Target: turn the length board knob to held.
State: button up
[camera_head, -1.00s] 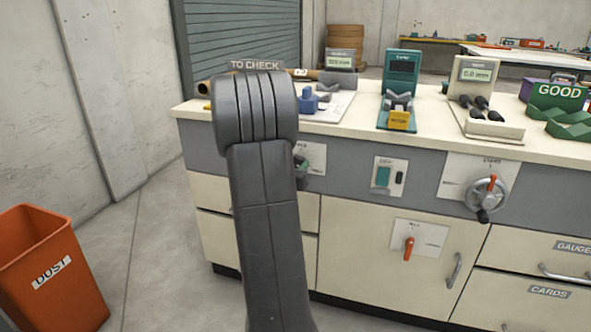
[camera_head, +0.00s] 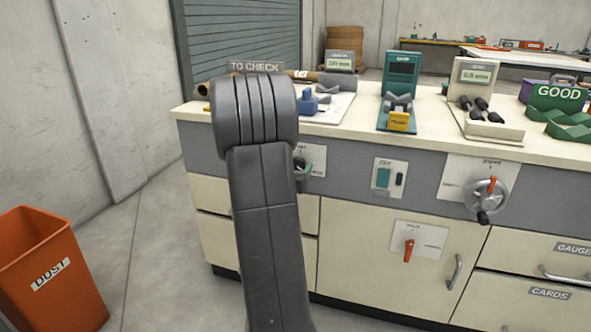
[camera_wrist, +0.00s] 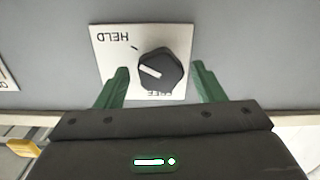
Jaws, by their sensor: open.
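The length board knob (camera_wrist: 160,70) is black and many-sided, on a pale plate (camera_wrist: 112,62) that shows upside down in the wrist view. Its white pointer line lies on the left of its face, slanting up and left. The HELD label (camera_wrist: 114,37) is at the upper left with a short dark tick beside it. Another label below the knob is partly covered. My gripper (camera_wrist: 160,82) is open, its green fingers on either side of the knob with gaps showing. In the head view my arm hides part of the plate (camera_head: 317,158) and most of the gripper.
Nearby on the cabinet front are a switch plate (camera_head: 389,178), a crank wheel (camera_head: 487,196) and a red lever (camera_head: 409,249). Instruments stand on the counter above. An orange dust bin (camera_head: 50,270) stands at the left. The floor between is clear.

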jog(key=p+v, duration=0.2)
jog(key=v, duration=1.1)
jog(key=shift+s, duration=0.35)
jog(key=shift+w, duration=0.15)
jog(key=b+x, duration=0.2)
jog(key=x, duration=1.1)
jog(key=shift+w, duration=0.3)
jog(key=p+v, duration=0.3)
jog(key=v, duration=1.1)
jog(key=w+d+n+p, duration=0.3)
jog(key=w+n, duration=1)
jog(key=n, duration=0.7)
jog(key=shift+d, duration=0.65)
